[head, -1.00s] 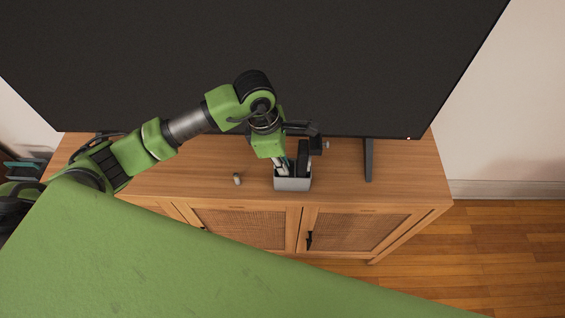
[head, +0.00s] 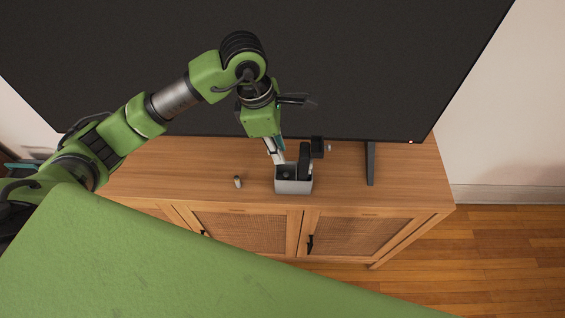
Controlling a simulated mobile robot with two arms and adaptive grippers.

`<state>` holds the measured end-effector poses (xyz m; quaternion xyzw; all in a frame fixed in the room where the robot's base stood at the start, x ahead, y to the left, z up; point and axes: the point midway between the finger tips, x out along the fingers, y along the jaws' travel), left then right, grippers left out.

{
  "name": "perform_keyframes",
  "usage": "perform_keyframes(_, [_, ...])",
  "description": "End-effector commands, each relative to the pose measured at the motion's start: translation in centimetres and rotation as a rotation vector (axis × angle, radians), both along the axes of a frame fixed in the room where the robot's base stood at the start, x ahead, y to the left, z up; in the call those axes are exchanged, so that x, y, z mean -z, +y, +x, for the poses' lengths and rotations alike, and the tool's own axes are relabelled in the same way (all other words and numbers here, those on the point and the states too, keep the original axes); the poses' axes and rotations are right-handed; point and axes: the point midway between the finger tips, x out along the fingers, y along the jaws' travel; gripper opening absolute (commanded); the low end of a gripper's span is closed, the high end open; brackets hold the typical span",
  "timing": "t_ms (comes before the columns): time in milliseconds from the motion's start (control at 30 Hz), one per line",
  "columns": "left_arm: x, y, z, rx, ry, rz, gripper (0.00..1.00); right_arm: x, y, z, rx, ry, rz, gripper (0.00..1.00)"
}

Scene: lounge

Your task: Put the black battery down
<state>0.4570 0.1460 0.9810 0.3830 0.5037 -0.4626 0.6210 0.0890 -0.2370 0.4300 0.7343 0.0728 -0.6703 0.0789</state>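A small cylinder, light with a darker part, (head: 238,182) stands on the wooden cabinet left of the box. Another small greyish thing (head: 329,148) is on the cabinet behind and right of the box. I cannot tell which of them, if either, is the black battery. My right gripper is not in view.
The cabinet top (head: 410,175) is clear at right.

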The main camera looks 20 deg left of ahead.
Motion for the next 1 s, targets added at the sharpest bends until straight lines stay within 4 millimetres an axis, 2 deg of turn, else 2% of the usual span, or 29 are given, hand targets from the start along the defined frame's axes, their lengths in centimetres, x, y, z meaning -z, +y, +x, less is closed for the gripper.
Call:
perform_keyframes(100, [-2.2, 0.5, 0.0, 0.000, -0.005, 0.000, 0.16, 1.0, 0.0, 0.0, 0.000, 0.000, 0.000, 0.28])
perform_keyframes(300, [-4.5, 0.9, -0.3, 0.000, 0.000, 0.001, 0.16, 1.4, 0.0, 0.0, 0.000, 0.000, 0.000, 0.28])
perform_keyframes(467, [-5.0, 1.0, -0.4, 0.000, 0.001, 0.001, 0.16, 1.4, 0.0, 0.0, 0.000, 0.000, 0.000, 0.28])
perform_keyframes(1000, [-5.0, 1.0, -0.4, 0.000, 0.002, 0.000, 0.16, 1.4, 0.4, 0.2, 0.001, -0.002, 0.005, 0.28])
